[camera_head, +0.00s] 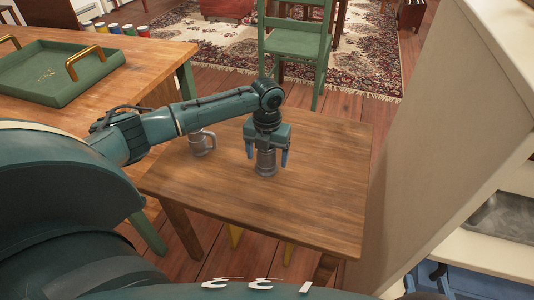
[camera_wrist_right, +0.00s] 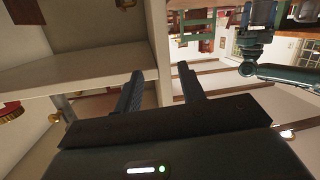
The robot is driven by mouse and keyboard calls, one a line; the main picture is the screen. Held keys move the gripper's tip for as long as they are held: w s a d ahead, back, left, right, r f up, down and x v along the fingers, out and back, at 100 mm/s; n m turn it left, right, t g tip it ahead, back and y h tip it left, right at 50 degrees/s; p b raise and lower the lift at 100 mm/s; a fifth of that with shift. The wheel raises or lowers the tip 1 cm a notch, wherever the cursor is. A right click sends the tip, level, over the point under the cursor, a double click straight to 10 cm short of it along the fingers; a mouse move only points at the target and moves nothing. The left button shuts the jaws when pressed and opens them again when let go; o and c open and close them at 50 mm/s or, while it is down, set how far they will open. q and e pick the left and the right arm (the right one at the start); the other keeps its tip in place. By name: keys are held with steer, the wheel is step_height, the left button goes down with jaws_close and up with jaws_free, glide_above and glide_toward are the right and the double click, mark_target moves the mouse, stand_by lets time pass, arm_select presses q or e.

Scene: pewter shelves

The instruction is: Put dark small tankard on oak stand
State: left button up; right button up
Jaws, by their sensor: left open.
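A small dark grey metal tankard (camera_head: 265,165) stands upright on a small wooden table (camera_head: 310,215). My left gripper (camera_head: 267,158) points down over it, with one blue fingertip on each side. The fingers are apart, and the gripper hides the tankard's upper part. A second, lighter grey tankard with a handle (camera_head: 201,143) stands to the left, beneath my left arm. I cannot tell which surface is the oak stand. My right gripper (camera_wrist_right: 160,70) shows in the right wrist view with its fingers apart and nothing between them.
A larger wooden table (camera_head: 150,60) at the left holds a green tray (camera_head: 55,72) with brass handles and several small colourful jars. A green chair (camera_head: 295,45) stands behind the small table. A pale cabinet side (camera_head: 450,120) rises at the right. The small table's front is clear.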

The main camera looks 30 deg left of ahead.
arm_select(q)
step_height(320, 180, up, 12)
steer(key=p, duration=0.3)
steer(key=shift+f, duration=0.25)
steer(key=shift+r, duration=0.45)
arm_select(e)
steer(key=shift+s+d+r+m+g+h, duration=0.4)
steer(key=shift+s+r+m+g, duration=0.15)
steer(key=shift+g, duration=0.35)
